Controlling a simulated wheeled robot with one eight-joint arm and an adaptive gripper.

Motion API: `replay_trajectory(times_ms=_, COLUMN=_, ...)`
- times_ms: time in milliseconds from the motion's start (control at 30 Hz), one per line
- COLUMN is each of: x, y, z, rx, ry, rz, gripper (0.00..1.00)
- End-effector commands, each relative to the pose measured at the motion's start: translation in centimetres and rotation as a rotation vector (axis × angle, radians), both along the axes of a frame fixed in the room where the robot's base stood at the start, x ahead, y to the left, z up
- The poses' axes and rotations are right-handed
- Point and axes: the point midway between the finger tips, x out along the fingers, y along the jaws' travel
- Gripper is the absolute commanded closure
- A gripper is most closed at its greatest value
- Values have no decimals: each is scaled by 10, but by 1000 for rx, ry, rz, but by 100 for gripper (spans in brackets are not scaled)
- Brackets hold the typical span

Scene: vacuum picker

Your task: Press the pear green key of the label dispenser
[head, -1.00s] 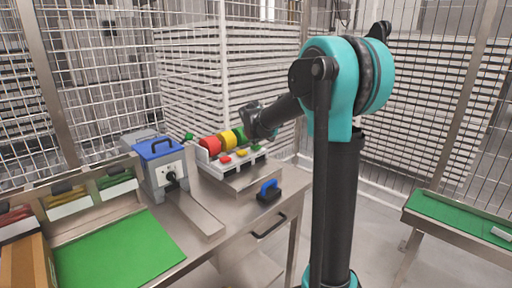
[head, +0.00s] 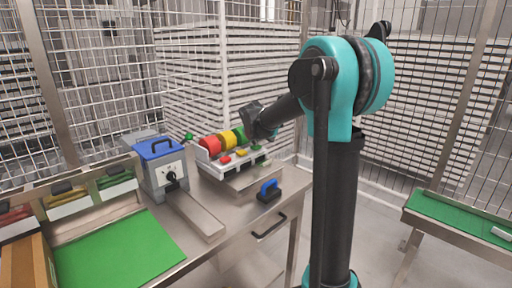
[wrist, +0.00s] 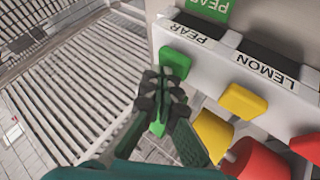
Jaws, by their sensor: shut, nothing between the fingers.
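The label dispenser (head: 205,168) stands on the metal bench with red, yellow and green rolls. Its keys are red (head: 226,159), yellow (head: 241,153) and pear green (head: 256,147). In the wrist view the pear green key (wrist: 176,60) sits beside the printed word PEAR, and the yellow key (wrist: 243,102) beside LEMON. My gripper (wrist: 173,82) is shut and empty. Its fingertips overlap the near edge of the green key in the wrist view; I cannot tell whether they touch it. In the head view the fingers are hard to make out.
A blue-topped machine (head: 158,160) with a black knob and a metal chute stands left of the dispenser. A blue-handled black stamp-like thing (head: 269,191) lies in front. A green mat (head: 120,252) covers the bench's left part. Wire fencing stands behind.

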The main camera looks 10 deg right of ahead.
Motion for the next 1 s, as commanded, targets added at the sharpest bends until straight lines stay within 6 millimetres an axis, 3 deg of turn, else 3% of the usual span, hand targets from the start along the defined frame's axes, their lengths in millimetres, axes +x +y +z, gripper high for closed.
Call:
replay_trajectory(times_ms=233, x=0, y=0, z=12, rx=0, ry=0, rz=0, gripper=100)
replay_trajectory(times_ms=600, x=0, y=0, z=15, rx=0, ry=0, rz=0, gripper=100)
replay_trajectory(times_ms=1000, x=0, y=0, z=49, rx=0, ry=0, rz=0, gripper=100)
